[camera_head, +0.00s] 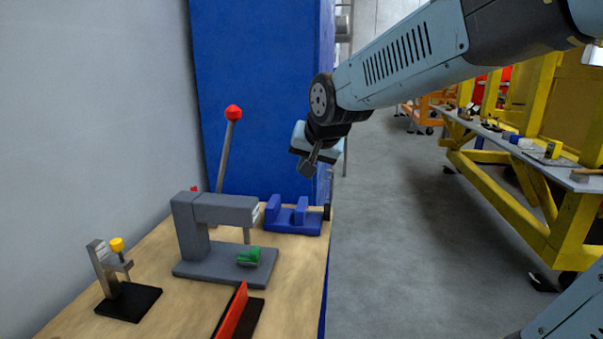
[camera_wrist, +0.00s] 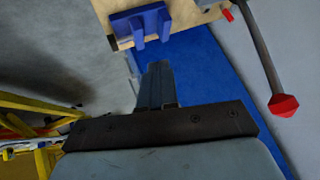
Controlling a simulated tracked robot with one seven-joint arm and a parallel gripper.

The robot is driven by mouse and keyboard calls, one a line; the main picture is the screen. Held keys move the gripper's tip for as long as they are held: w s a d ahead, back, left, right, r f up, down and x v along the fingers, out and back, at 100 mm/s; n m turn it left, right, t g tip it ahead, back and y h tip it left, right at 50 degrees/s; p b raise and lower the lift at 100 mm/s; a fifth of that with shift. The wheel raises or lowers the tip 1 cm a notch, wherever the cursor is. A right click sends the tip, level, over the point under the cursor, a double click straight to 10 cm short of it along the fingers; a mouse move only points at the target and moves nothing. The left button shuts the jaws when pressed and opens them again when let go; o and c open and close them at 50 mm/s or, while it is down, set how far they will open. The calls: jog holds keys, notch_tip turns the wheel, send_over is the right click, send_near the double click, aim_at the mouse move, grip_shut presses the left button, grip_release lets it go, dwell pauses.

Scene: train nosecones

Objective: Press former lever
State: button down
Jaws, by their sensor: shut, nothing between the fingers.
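The former lever is a grey rod with a red knob (camera_head: 233,113). It stands up at the back of the bench, leaning slightly right at the top. In the wrist view its knob (camera_wrist: 284,105) is at the right and the rod runs up from it. My gripper (camera_head: 308,170) is shut and empty, in the air to the right of the knob and above the bench's right edge. It does not touch the lever. In the wrist view my shut fingers (camera_wrist: 157,68) point toward the blue fixture (camera_head: 292,217), which also shows there (camera_wrist: 140,24).
A grey press (camera_head: 222,208) with a green part (camera_head: 249,257) stands on the wooden bench (camera_head: 180,295). A small clamp with a yellow knob (camera_head: 117,244) is at the left, and a red bar (camera_head: 232,312) in front. A blue panel (camera_head: 255,80) rises behind. A yellow workbench (camera_head: 500,190) stands right.

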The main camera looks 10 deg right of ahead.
jog(key=s+d+r, duration=0.2)
jog(key=s+r, duration=0.2)
jog(key=s, duration=0.1)
jog(key=shift+d+r, duration=0.25)
jog(key=shift+d, duration=0.1)
jog(key=shift+s, duration=0.15)
jog(key=s+d+f+n+g+h, duration=0.1)
jog(key=s+d+f, duration=0.2)
jog(key=s, duration=0.4)
jog(key=s+d+f+n+g, duration=0.1)
jog(key=s+d+f, duration=0.3)
jog(key=s, duration=0.2)
jog(key=shift+s+f+n+g+h, duration=0.15)
jog(key=shift+s+n+g+h, duration=0.15)
jog(key=shift+s+n+h, duration=0.1)
dwell(0.5)
